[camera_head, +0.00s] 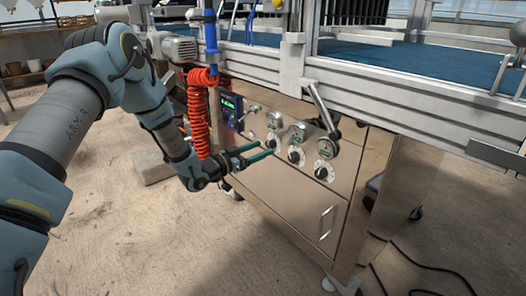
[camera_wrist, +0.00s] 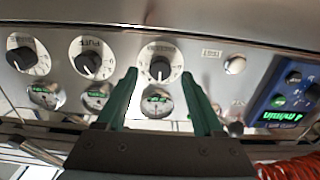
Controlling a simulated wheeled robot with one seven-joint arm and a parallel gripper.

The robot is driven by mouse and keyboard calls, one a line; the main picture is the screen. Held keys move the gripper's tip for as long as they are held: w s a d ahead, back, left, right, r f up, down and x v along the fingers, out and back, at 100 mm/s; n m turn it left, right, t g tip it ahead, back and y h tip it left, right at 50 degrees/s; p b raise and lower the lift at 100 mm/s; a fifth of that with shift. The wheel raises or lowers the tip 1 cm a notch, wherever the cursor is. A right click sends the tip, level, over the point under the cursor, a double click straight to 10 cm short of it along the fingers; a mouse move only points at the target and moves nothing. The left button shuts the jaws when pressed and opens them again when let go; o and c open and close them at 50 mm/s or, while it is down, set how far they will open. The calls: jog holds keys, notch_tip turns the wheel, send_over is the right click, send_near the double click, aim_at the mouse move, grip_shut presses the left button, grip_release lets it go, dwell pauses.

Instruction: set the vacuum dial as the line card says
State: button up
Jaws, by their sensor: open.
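Three black-knobbed dials on white scales sit in a row on the steel panel. The leftmost dial (camera_head: 272,142) is beside my gripper (camera_head: 264,149), whose green fingers are open and reach toward it. In the wrist view, this dial (camera_wrist: 160,68) shows between and beyond the fingertips of my gripper (camera_wrist: 159,76), with no clear contact. The middle dial (camera_head: 295,155) has an upside-down PUFF label in the wrist view (camera_wrist: 87,62). The third dial (camera_head: 324,171) is farthest from my gripper. I cannot identify a line card.
A gauge (camera_head: 297,132) with a green readout sits above each dial. A blue control box (camera_head: 231,107) is left of them, near a coiled red hose (camera_head: 199,125). A metal lever (camera_head: 322,108) sticks out above the right dial. Cables lie on the floor at right.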

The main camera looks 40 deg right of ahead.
jog(key=shift+d, duration=0.9)
grip_shut()
